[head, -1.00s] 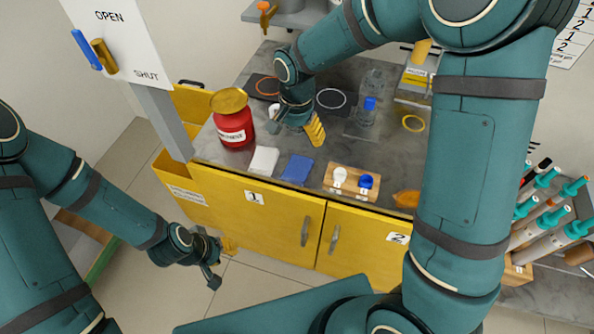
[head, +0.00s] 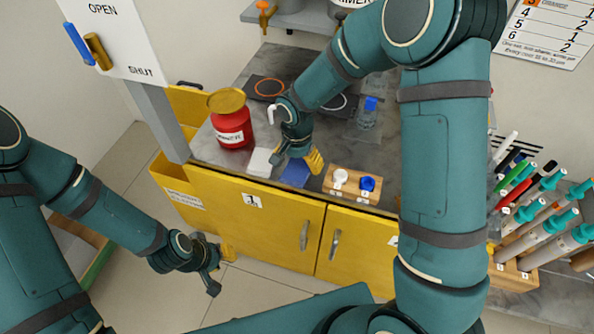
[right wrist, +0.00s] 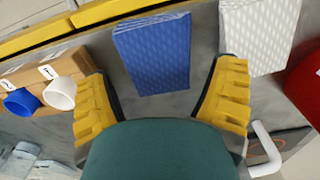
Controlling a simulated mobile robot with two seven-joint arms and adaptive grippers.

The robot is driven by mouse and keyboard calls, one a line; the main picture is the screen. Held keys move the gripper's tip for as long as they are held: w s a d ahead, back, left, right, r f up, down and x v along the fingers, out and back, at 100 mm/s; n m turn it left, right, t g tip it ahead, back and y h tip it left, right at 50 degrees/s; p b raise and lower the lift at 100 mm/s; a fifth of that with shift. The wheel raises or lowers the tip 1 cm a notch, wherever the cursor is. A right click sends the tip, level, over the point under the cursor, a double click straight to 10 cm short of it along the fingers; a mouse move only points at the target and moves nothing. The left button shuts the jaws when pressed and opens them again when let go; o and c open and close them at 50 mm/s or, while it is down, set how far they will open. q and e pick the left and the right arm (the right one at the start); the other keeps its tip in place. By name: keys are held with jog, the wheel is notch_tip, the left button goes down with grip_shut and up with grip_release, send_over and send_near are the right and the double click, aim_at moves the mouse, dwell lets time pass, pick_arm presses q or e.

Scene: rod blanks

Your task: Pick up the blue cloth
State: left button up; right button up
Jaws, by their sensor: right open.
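The blue cloth (head: 295,173) lies folded flat on the grey bench top near its front edge. It also shows in the right wrist view (right wrist: 155,55), ahead of the fingertips. My right gripper (head: 298,160) is open and empty just above and behind the cloth, and hides part of it in the head view. In the right wrist view the yellow fingers (right wrist: 165,100) stand apart, with the cloth between and beyond them. My left gripper (head: 218,262) hangs low over the floor, in front of the yellow cabinet; whether its fingers are apart is unclear.
A white cloth (head: 260,162) lies beside the blue one. A red container (head: 231,128) with a gold lid stands further left. A wooden block (head: 352,183) with a white and a blue cap stands to the right. A bottle (head: 367,115) stands behind it.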

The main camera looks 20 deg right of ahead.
aim_at(297, 168)
notch_tip(297, 168, down, 2)
jog(key=shift+f, duration=0.15)
jog(key=c, duration=0.7)
notch_tip(297, 168, up, 10)
jog(key=p, duration=0.2)
jog(key=o, duration=0.4)
jog(key=c, duration=0.5)
